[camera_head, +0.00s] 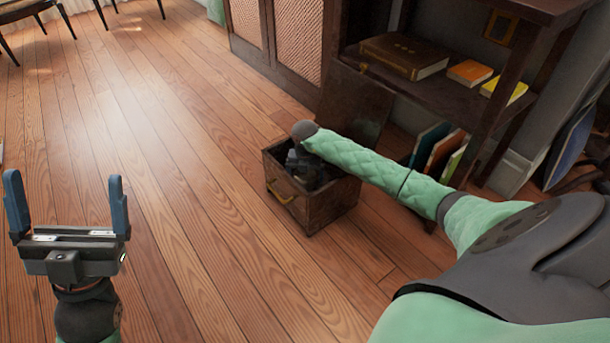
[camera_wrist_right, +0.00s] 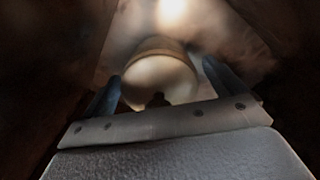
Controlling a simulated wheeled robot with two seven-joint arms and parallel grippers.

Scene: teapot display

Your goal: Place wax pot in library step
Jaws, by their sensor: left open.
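A dark wooden box with a brass handle, seemingly the library step (camera_head: 312,213), stands open on the floor. My right arm reaches into it from the right, and my right gripper (camera_head: 305,165) is down inside its opening, mostly hidden. In the right wrist view, a pale rounded pot (camera_wrist_right: 160,77), seemingly the wax pot, sits between the two fingers of the right gripper (camera_wrist_right: 163,80). Whether the fingers press on it is unclear. The pot is hidden in the head view. My left gripper (camera_head: 66,205) is open and empty above the floor at the left.
A dark shelf unit (camera_head: 440,92) stands behind the box, with a brown book (camera_head: 403,55) and yellow books on it. Upright books (camera_head: 437,150) stand below. A dark panel (camera_head: 355,103) rises behind the box. The floor to the left is clear.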

